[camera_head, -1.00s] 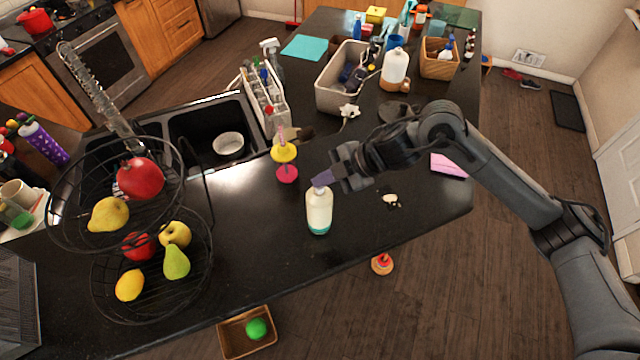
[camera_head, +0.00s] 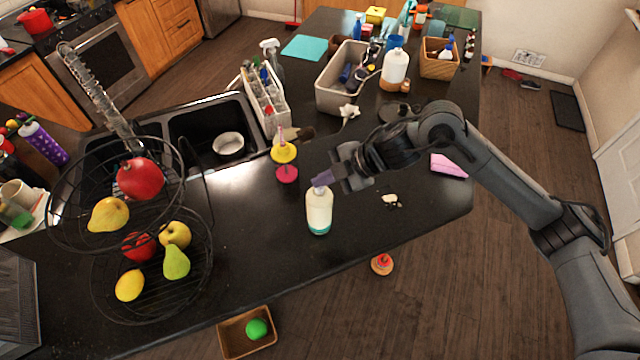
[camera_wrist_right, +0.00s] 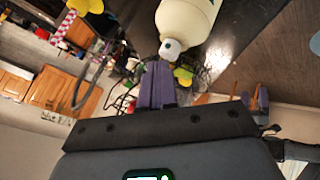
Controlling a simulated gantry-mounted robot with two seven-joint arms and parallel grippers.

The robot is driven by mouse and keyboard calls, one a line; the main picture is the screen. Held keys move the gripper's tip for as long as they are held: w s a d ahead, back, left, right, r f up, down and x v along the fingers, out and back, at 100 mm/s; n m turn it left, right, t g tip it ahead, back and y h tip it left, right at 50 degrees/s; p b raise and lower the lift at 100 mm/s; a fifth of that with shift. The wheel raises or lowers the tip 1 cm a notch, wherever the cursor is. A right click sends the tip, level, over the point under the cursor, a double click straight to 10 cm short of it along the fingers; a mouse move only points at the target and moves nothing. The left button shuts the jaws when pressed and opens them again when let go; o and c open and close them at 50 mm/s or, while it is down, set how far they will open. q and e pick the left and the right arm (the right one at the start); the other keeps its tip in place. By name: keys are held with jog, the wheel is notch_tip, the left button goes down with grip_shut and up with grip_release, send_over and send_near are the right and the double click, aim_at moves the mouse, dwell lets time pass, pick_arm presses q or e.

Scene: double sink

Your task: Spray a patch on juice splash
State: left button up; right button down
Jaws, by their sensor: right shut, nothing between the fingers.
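A cream bottle with a teal base (camera_head: 319,210) stands upright on the dark counter. My right gripper (camera_head: 323,178) is shut and empty, its purple fingertips at the bottle's top. In the right wrist view the shut fingers (camera_wrist_right: 157,84) are close to the white nozzle (camera_wrist_right: 171,46) of the bottle (camera_wrist_right: 186,18); I cannot tell whether they touch it. A small pale patch (camera_head: 391,200) lies on the counter to the right of the bottle; it may be the splash, but its detail is too small to tell. My left gripper is not in view.
A yellow and pink stand-like item (camera_head: 285,165) is left of the bottle. A wire fruit basket (camera_head: 150,260) stands at the left, by the double sink (camera_head: 215,120). A pink sponge (camera_head: 449,166) lies near the right edge. A grey bin (camera_head: 340,98) stands behind.

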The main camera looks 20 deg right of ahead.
dwell(0.4)
jog(key=shift+f, duration=0.55)
